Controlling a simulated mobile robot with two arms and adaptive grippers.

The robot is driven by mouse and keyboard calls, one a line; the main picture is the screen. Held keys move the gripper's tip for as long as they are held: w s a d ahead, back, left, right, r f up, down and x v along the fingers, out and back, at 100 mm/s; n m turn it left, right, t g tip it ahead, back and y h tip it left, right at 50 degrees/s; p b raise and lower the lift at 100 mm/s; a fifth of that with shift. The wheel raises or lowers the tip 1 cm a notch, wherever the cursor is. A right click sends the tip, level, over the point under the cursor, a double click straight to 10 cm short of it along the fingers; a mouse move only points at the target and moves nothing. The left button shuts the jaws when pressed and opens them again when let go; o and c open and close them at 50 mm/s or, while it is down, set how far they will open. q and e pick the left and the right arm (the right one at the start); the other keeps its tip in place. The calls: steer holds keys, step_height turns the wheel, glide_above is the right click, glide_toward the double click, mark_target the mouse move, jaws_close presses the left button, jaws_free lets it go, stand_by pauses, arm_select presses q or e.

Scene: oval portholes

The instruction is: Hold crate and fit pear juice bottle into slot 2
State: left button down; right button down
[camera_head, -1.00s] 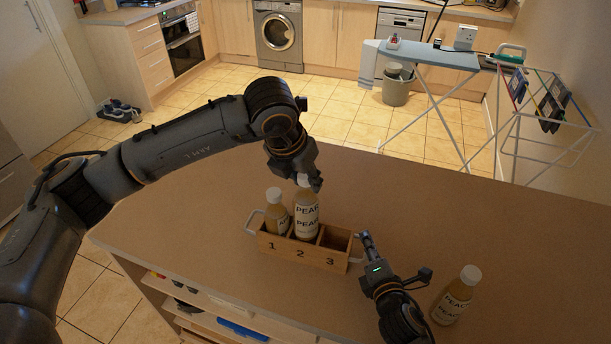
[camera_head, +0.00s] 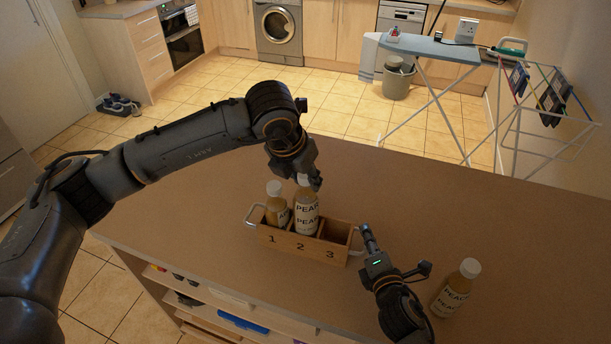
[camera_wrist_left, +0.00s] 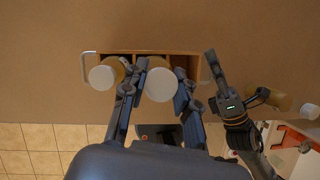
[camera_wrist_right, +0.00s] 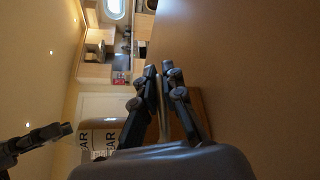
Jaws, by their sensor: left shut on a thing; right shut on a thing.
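The wooden crate (camera_head: 318,252) stands on the brown table, its slots numbered 1, 2 and 3. My left gripper (camera_head: 308,180) is shut on the upper part of the pear juice bottle (camera_head: 306,215). The bottle is upright at slot 2, its lower part hidden behind the crate's front wall; I cannot tell whether it touches the bottom. Its white cap shows between the fingers in the left wrist view (camera_wrist_left: 160,85). Another bottle (camera_head: 277,210) stands in slot 1. Slot 3 looks empty. My right gripper (camera_head: 365,240) is shut on the crate's right handle (camera_wrist_right: 162,100).
The tabletop (camera_head: 450,205) behind the crate is clear. An ironing board (camera_head: 428,48) and drying rack (camera_head: 545,110) stand beyond the table. Shelves (camera_head: 240,320) lie under its front edge.

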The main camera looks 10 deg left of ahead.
mark_target(306, 190)
arm_select(q)
steer(key=shift+f, duration=0.55)
arm_select(e)
steer(key=shift+f, duration=0.1)
arm_select(q)
steer(key=shift+f, duration=1.9)
stand_by(0.4)
